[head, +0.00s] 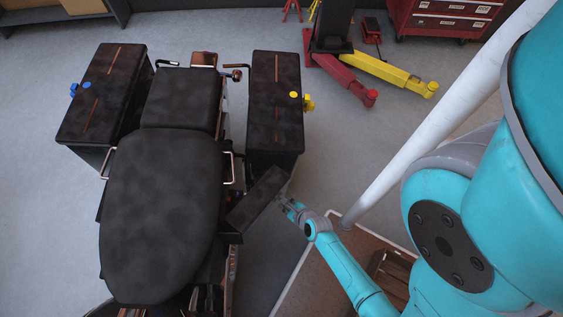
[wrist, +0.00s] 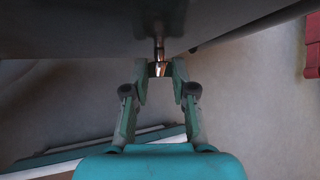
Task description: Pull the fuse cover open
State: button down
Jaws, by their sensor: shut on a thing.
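The fuse cover (head: 258,199) looks like a dark, mottled panel beside the motorcycle seat, below the right pannier. It sits at an angle, slanting away from the seat side. My gripper (head: 286,203) is at its right end. In the wrist view the dark underside or face of the panel (wrist: 90,28) fills the top. A small copper-coloured knob (wrist: 158,68) on a short stem sticks out from it. My gripper (wrist: 159,72) is shut on this knob, with one finger on each side. What lies behind the panel is hidden.
The motorcycle seat (head: 160,205) is left of the panel. Dark panniers with a blue latch (head: 73,90) and a yellow latch (head: 309,103) flank it. A white post (head: 440,115) stands near my arm. A red and yellow lift (head: 385,72) and red cabinet (head: 445,18) are behind.

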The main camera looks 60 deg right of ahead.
jog(key=shift+s+a, duration=0.15)
jog(key=shift+s, duration=0.15)
jog(key=c, duration=0.9)
grip_release()
jog(key=shift+c, duration=0.2)
jog(key=v, duration=0.7)
jog(key=shift+s, duration=0.2)
jog(key=shift+r, duration=0.1)
